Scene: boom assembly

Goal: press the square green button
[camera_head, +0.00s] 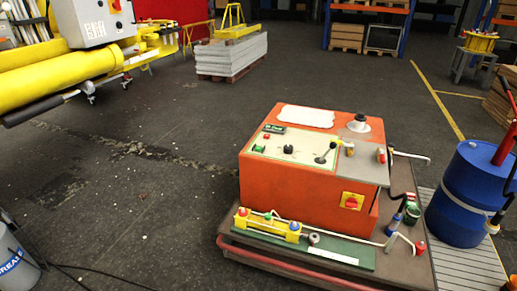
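An orange control box (290,198) stands on a low cart or platform in the centre right. Its sloped top carries a pale panel (303,146) with a green button (258,149) near the left end. The button is too small to tell whether it is square. A small red button (266,136) and a dark green label (274,129) sit just above it. A black knob (288,149) and a lever (326,155) are to its right. Neither of my grippers can be made out in the view, and nothing covers the green button.
A blue drum (458,200) stands close at the right of the cart. The cart's red rail (290,268) runs along the front. Yellow machinery (60,78) is at upper left, and a grey container (14,266) at lower left. The floor left of the box is mostly clear.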

